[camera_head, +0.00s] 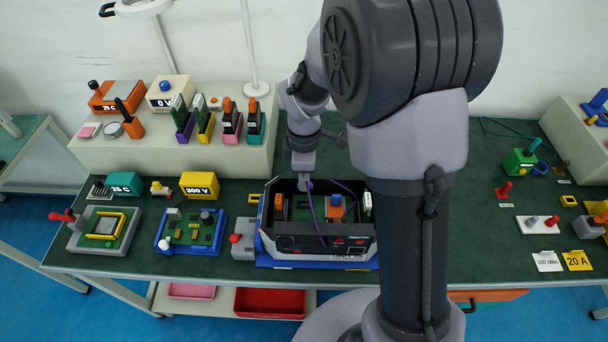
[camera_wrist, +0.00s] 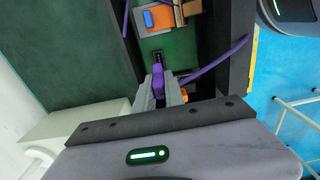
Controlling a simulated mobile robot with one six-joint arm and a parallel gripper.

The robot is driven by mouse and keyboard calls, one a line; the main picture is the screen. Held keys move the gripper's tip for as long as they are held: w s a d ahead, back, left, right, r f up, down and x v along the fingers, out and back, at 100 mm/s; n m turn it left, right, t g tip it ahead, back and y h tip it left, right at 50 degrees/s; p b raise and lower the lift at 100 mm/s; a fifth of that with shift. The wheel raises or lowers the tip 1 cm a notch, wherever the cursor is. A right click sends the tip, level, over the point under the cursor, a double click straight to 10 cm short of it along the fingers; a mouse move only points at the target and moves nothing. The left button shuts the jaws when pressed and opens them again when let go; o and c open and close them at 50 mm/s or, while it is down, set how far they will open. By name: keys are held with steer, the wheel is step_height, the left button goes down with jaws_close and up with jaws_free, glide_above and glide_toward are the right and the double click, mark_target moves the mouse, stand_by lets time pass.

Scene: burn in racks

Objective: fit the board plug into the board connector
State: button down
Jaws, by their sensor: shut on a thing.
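My gripper (camera_head: 303,178) reaches down into the open chassis (camera_head: 330,247) from above. In the wrist view my gripper (camera_wrist: 162,92) is shut on the purple board plug (camera_wrist: 158,78), which also shows as a small purple spot in the head view (camera_head: 310,185). A purple cable (camera_wrist: 215,60) runs from the plug's side toward the chassis wall. A dark slotted part that looks like the board connector (camera_wrist: 157,56) sits on the green board (camera_wrist: 182,50), just beyond the plug's tip. I cannot tell whether plug and connector touch.
An orange block with a blue top (camera_wrist: 158,18) stands on the board, near the connector. The chassis's dark walls (camera_wrist: 233,50) stand close around my gripper. A grey box with a red button (camera_head: 243,240) is left of the chassis.

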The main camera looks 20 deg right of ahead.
steer(key=shift+f, duration=0.1)
step_height(320, 180, down, 6)
steer(key=b, duration=0.4)
steer(key=shift+f+b, duration=0.3)
steer(key=shift+f, duration=0.55)
stand_by(3.5)
steer(key=c, duration=1.3)
jaws_free()
steer(key=shift+c, duration=0.2)
steer(key=shift+r, duration=0.1)
